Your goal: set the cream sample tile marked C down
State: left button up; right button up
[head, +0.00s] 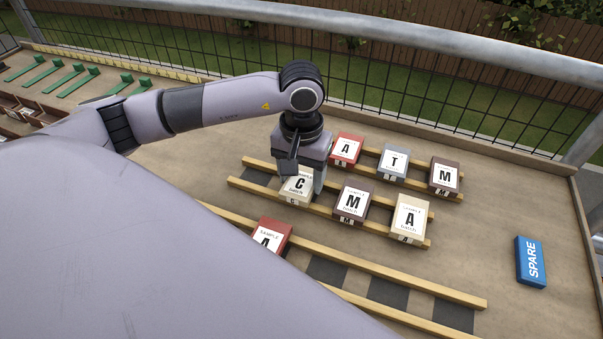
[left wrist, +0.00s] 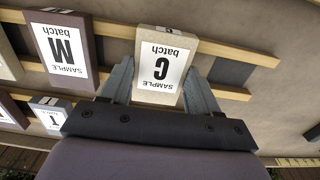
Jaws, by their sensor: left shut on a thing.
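The cream sample tile marked C (head: 297,188) is between the fingers of my left gripper (head: 301,176), at the left end of the middle row on the wooden battens. My left gripper is shut on it from above. In the left wrist view the cream tile (left wrist: 160,66) shows its label upside down, with a finger of the gripper (left wrist: 160,88) on each side. The tile is over or on the battens; I cannot tell whether it touches them. My right gripper is not in view.
A brown M tile (head: 351,203) and a cream A tile (head: 409,219) share the row. Red A (head: 346,149), grey T (head: 393,165) and brown M (head: 445,177) tiles stand behind. A red A tile (head: 271,236) is in front, beside dark empty patches. A blue SPARE block (head: 531,262) lies right.

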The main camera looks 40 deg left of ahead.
aim_at(302, 181)
pick_arm(q)
jog(key=shift+f, duration=0.25)
jog(key=o, duration=1.2)
jog(key=shift+c, duration=0.2)
jog(key=shift+r, duration=0.1)
jog(key=shift+r+p, duration=0.6)
jog(key=shift+p, duration=0.05)
notch_tip(302, 181, up, 12)
jog(key=b, duration=0.1)
jog(key=shift+f, duration=0.2)
